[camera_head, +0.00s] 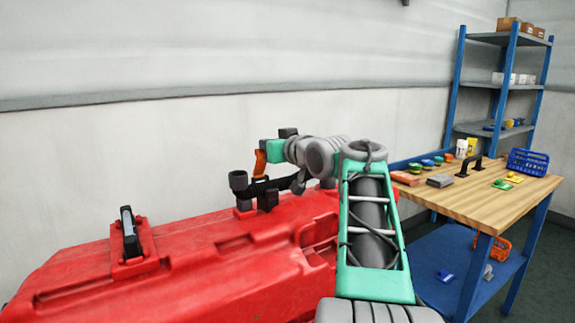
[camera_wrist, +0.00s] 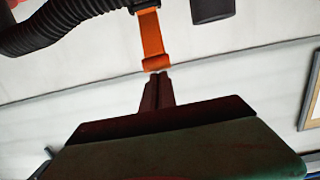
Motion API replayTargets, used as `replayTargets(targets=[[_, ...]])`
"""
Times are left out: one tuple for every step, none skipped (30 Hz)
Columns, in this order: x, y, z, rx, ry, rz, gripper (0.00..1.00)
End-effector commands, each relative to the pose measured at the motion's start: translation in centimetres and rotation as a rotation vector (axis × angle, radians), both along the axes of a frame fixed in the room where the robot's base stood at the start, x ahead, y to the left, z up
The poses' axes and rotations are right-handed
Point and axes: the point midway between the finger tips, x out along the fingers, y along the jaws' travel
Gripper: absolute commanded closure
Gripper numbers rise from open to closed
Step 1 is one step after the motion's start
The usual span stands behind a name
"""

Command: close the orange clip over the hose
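The orange clip (camera_head: 260,163) stands up, open, above the black hose (camera_head: 262,188) on the red tank. In the wrist view the clip (camera_wrist: 151,36) is a straight orange strap with a thicker free end, and the ribbed hose (camera_wrist: 62,24) is at upper left. My gripper (camera_wrist: 159,76) has its two dark fingers together, with nothing visible between them. The fingertips are right at the clip's free end; I cannot tell whether they touch. In the head view my gripper (camera_head: 266,148) is beside the clip's upper part, its fingers mostly hidden.
The red tank (camera_head: 190,262) fills the lower left, with a black-and-grey latch (camera_head: 131,232) on top. A dark cylindrical end (camera_wrist: 212,10) shows near the clip in the wrist view. A wooden workbench (camera_head: 480,203) and blue shelf (camera_head: 457,85) stand at right.

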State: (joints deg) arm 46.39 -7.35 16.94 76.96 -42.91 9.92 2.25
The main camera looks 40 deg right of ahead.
Motion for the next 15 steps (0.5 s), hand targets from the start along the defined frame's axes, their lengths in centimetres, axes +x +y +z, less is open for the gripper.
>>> replayTargets(targets=[[-0.1,0.6,-1.5,0.004,0.009,0.012,1.00],[-0.2,0.8,-1.6,0.005,0.010,0.016,1.00],[-0.5,1.1,-1.8,0.005,0.012,0.020,1.00],[-0.7,1.3,-2.0,0.007,0.013,0.021,1.00],[-0.9,1.4,-2.1,0.007,0.014,0.023,1.00],[-1.1,1.5,-2.4,0.008,0.015,0.025,1.00],[-1.4,1.5,-2.5,0.008,0.016,0.026,1.00],[-1.6,1.6,-2.7,0.008,0.016,0.026,1.00],[-1.9,1.6,-3.0,0.009,0.016,0.027,1.00],[-2.2,1.6,-3.2,0.009,0.016,0.027,1.00],[-2.4,1.6,-3.4,0.009,0.016,0.027,1.00],[-2.8,1.5,-3.7,0.008,0.015,0.025,1.00],[-3.0,1.5,-3.9,0.007,0.015,0.025,1.00],[-3.2,1.5,-4.2,0.007,0.014,0.025,1.00],[-3.5,1.5,-4.5,0.007,0.014,0.024,1.00]])
